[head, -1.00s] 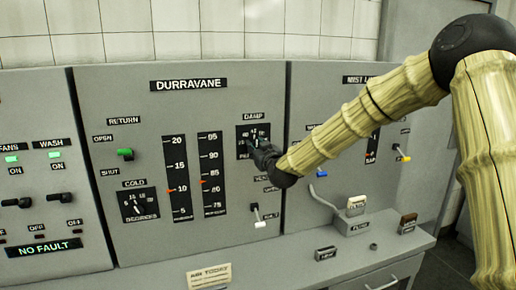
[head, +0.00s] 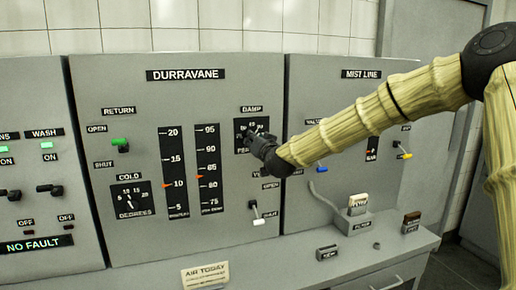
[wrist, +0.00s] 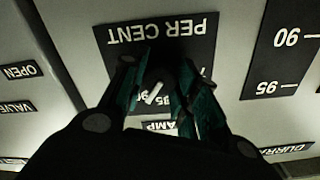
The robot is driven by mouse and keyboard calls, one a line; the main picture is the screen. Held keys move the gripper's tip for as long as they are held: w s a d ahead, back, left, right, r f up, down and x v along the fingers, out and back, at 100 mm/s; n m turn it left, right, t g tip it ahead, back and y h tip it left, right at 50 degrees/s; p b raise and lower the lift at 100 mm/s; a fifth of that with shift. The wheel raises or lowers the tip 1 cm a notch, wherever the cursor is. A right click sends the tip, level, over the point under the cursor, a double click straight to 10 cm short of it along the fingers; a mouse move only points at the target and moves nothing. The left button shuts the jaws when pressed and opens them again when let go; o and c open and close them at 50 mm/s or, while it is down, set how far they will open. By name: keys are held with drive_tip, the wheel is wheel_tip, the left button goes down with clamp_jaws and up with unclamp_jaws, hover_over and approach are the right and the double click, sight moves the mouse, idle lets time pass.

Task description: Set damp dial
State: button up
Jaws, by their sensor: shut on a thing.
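The damp dial (head: 241,146) is a black square plate marked PER CENT, under the DAMP label (head: 251,109) on the grey DURRAVANE panel. My gripper (head: 250,134) reaches it from the right and covers part of its face. In the wrist view the dial plate (wrist: 120,38) appears upside down. There my gripper (wrist: 158,92) has its dark green fingers on either side of the dark knob (wrist: 160,72), shut on it. A short white pointer mark shows between the fingers. Most of the numbers are hidden, so I cannot read the setting.
Two vertical gauges with orange markers, the left one (head: 174,170), stand left of the dial. The COLD dial (head: 132,199) and the green-tipped RETURN lever (head: 121,145) are farther left. A white-tipped valve lever (head: 257,220) sits below my gripper. A ledge runs along the panel's foot.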

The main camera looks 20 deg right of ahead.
drive_tip(key=shift+f+m+b, duration=0.15)
drive_tip(key=shift+m+b, duration=0.3)
drive_tip(key=shift+m, duration=0.15)
drive_tip(key=o, duration=1)
drive_tip(key=s, duration=1.2)
drive_tip(key=shift+d, duration=0.3)
